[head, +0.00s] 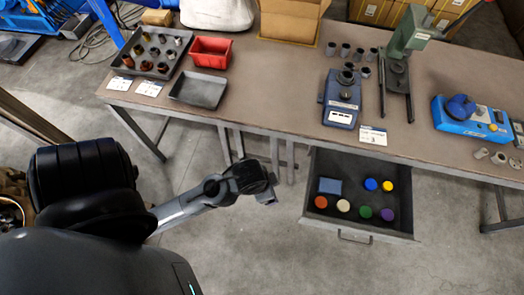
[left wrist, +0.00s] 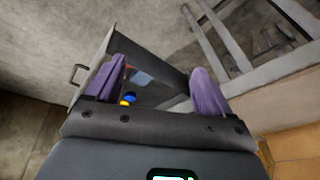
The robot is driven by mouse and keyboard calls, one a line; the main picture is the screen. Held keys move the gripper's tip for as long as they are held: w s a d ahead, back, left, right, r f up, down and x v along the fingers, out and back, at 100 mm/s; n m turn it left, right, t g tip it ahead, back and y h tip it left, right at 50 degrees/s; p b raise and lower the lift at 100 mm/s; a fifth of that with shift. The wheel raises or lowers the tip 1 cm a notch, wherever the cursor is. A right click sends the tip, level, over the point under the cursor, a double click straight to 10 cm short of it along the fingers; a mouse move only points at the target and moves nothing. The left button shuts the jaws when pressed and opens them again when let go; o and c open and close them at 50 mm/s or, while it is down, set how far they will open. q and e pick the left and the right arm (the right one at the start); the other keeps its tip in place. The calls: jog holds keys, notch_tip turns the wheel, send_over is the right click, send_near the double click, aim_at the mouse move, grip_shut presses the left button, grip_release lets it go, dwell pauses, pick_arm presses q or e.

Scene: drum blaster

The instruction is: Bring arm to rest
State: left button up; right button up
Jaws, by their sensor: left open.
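My left arm (head: 195,203) reaches in from the left in the head view. My left gripper (head: 270,191) hangs in free space in front of the table, to the left of the open drawer. In the left wrist view its two purple fingers (left wrist: 160,72) stand wide apart with nothing held between them. The drawer (head: 330,225) is pulled out under the table and shows beyond the fingers in the left wrist view. My right arm and gripper are not in view.
The drawer holds several coloured round pieces and a blue block (head: 330,186). The table (head: 270,75) carries trays, a red bin (head: 211,52), a blue device (head: 342,98), a green press (head: 408,35) and a blue machine (head: 472,118). The floor (head: 265,250) around the gripper is clear.

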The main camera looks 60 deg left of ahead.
pick_arm(q)
jog(key=s+r, duration=0.1)
jog(key=s+d+r, duration=0.1)
jog(key=shift+s+n, duration=0.3)
jog(key=shift+s, duration=0.05)
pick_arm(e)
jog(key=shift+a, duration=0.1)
pick_arm(q)
jog(key=shift+r, duration=0.1)
jog(key=shift+r, duration=0.1)
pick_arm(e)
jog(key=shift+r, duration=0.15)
